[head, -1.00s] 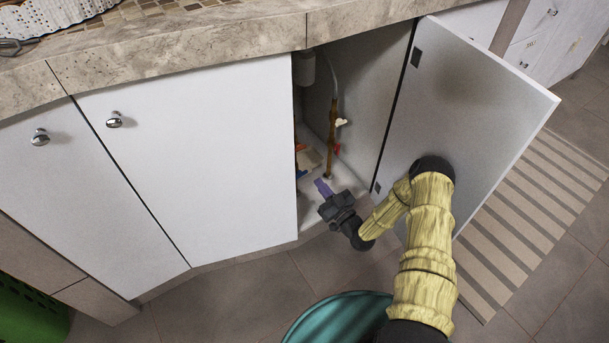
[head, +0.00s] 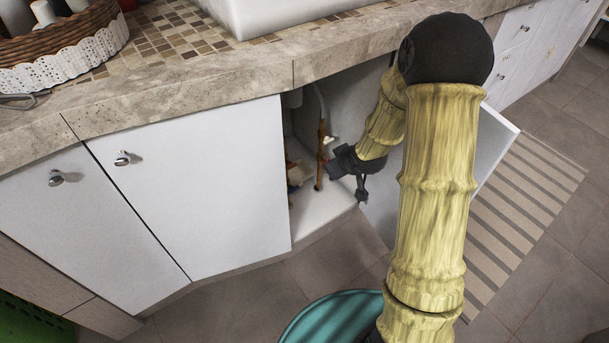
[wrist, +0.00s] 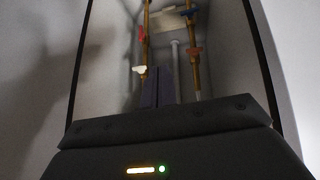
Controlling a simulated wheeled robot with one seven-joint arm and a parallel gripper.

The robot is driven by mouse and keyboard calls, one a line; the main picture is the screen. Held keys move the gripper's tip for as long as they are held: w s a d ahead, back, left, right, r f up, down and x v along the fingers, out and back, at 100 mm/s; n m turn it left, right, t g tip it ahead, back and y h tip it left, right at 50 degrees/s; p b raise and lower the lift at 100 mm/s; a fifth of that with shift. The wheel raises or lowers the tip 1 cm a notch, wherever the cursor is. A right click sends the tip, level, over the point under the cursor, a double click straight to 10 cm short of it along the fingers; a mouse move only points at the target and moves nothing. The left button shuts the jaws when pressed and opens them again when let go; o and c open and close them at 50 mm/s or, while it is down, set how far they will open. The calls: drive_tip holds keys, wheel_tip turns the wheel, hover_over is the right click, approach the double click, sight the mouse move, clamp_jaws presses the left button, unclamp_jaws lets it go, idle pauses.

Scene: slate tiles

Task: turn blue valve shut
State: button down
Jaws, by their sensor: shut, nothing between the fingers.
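The blue valve handle (wrist: 187,12) is small and sits on the right copper pipe in the wrist view, near the top edge. A red handle (wrist: 193,50) is on the same pipe. In the head view I cannot make out the blue handle. My gripper (wrist: 158,87) shows in the wrist view with its purple-grey fingers together and empty, between the two pipes in the picture and apart from the blue handle. In the head view my gripper (head: 332,172) is at the cabinet opening beside the visible pipe, partly hidden by its own dark body.
The left pipe (wrist: 147,52) carries another red handle (wrist: 143,34) and a white one (wrist: 139,70). The open cabinet door (head: 490,150) stands to the right, partly behind my arm. A closed white door (head: 200,185) is left of the opening. The stone countertop (head: 190,105) overhangs above.

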drive_tip(key=s+r+m+g+h+p, duration=0.1)
drive_tip(key=s+r+m+g+p, duration=0.1)
drive_tip(key=s+r, duration=0.5)
drive_tip(key=s+d+r+m+g+h+p, duration=0.1)
drive_tip(key=s+r+m+g+p, duration=0.1)
drive_tip(key=s+r, duration=0.5)
drive_tip(key=s+m, duration=0.1)
drive_tip(key=s, duration=0.5)
drive_tip(key=shift+s+r+g, duration=0.15)
drive_tip(key=shift+r+g, duration=0.1)
drive_tip(key=shift+g, duration=0.15)
